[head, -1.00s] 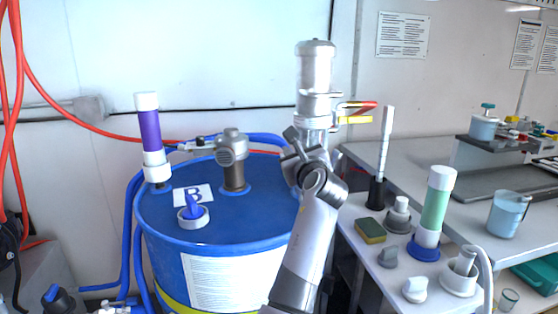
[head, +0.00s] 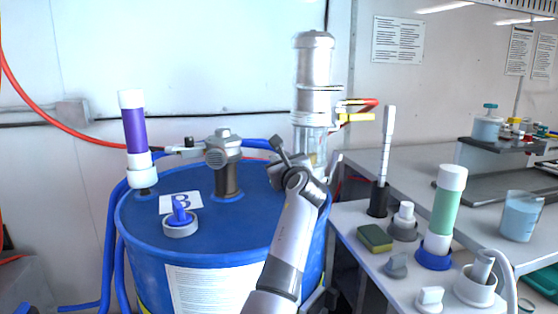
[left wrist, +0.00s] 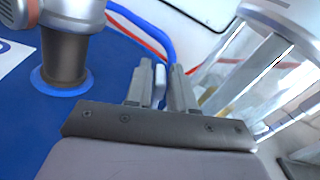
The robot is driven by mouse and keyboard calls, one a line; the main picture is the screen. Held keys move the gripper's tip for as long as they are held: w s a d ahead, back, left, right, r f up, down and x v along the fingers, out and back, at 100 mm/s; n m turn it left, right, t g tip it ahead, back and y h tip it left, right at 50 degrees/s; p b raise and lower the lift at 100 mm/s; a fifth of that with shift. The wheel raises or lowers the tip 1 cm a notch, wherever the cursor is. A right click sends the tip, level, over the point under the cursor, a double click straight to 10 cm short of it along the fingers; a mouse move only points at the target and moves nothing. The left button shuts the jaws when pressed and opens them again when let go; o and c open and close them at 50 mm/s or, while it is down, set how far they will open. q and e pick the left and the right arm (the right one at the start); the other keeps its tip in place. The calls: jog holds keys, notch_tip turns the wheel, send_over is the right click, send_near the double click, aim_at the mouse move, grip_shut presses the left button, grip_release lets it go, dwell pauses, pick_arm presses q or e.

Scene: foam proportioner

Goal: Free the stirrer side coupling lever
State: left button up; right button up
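A tall metal cylinder unit (head: 313,75) stands at the back right of the blue drum. My left gripper (head: 278,147) is above the drum top, just left of the unit's open lower frame. In the left wrist view, its fingers (left wrist: 162,82) are a little apart, and I see nothing clearly held. That frame (left wrist: 262,75) shows at the right. Neither lever shows clearly there. My right gripper is not in view.
On the drum (head: 250,235) stand a grey metal fitting (head: 225,160), a purple tube (head: 134,130) and a blue-handled cap (head: 180,220). Blue hoses run behind. The white shelf at right holds a green tube (head: 443,210), a sponge (head: 375,238) and a black-based rod (head: 378,200).

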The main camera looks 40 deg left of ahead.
pick_arm(q)
jog(key=shift+w+a, duration=0.45)
jog(key=shift+a, duration=0.1)
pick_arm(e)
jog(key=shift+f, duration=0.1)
pick_arm(q)
grip_shut()
